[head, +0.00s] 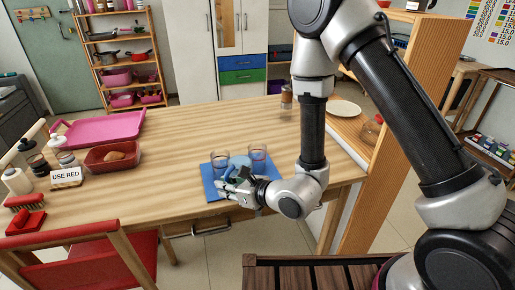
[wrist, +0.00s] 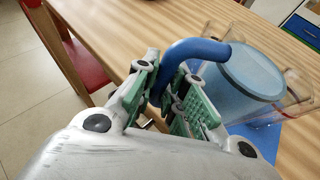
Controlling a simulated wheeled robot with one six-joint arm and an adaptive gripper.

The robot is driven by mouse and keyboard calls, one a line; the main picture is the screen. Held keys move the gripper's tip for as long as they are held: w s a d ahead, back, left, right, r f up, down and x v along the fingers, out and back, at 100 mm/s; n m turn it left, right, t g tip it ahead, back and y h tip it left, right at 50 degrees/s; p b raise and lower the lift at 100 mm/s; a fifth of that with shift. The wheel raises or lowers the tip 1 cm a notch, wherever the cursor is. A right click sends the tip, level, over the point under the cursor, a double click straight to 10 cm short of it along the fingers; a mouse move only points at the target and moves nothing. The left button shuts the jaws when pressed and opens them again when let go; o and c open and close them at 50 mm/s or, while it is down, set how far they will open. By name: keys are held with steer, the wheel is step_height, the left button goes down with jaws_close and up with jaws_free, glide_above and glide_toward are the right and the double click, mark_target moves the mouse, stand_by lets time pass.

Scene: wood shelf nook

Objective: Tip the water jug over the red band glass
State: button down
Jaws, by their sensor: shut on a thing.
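My gripper (head: 238,188) is shut on the blue handle of the water jug (head: 239,163), at the front of the blue mat. In the wrist view, the fingers (wrist: 172,100) close around the handle, and the jug's round blue body (wrist: 238,88) lies just beyond them. Its exact tilt is hard to tell. A clear glass with a reddish band (head: 258,154) stands on the mat to the right of the jug. A second clear glass (head: 220,158) stands to the left; its band colour is unclear. The jug is close between the two glasses, and the gripper hides its lower part.
The blue mat (head: 212,189) lies at the wooden table's (head: 180,130) front right. A "USE RED" sign (head: 66,177), a red bin (head: 111,158) and a pink tray (head: 100,129) are on the left. A brown jar (head: 287,97) stands at the back right. The table's middle is clear.

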mark_target(234, 170)
steer(key=shift+w+d+r+m+g, duration=0.2)
steer(key=shift+w+r+m+g, duration=0.2)
steer(key=shift+r, duration=0.3)
steer(key=shift+w+d+r+m+g, duration=0.15)
steer(key=shift+w+r+m+g, duration=0.2)
steer(key=shift+r+m, duration=0.25)
steer(key=shift+w+d+r+m+g+y, duration=0.3)
steer(key=shift+w+r+g+y, duration=0.1)
steer(key=shift+w+r, duration=0.1)
steer(key=shift+w+r, duration=0.15)
steer(key=shift+w, duration=0.1)
steer(key=shift+w+d+r+m+g+y, duration=0.2)
steer(key=shift+w+r+m, duration=0.15)
steer(key=shift+r, duration=0.35)
steer(key=shift+w+d+r+m+g+y, duration=0.15)
steer(key=shift+w+r+m+g, duration=0.2)
steer(key=shift+r, duration=0.4)
steer(key=shift+w+d+r+m+g+y, duration=0.1)
steer(key=shift+w+d+r+m, duration=0.1)
steer(key=shift+r+m, duration=0.35)
steer(key=shift+w+d+r+m+g+y+p, duration=0.1)
steer(key=shift+w+r+m+g+y, duration=0.15)
steer(key=shift+r, duration=0.3)
steer(key=shift+w+d+r+m+g+y+p, duration=0.1)
steer(key=shift+w+r+m+g+p, duration=0.1)
steer(key=shift+r+m, duration=0.3)
steer(key=shift+w+d+r+m+g+y+p, duration=0.15)
steer(key=shift+r+m+g, duration=0.1)
steer(key=shift+r, duration=0.35)
steer(key=shift+a, duration=0.1)
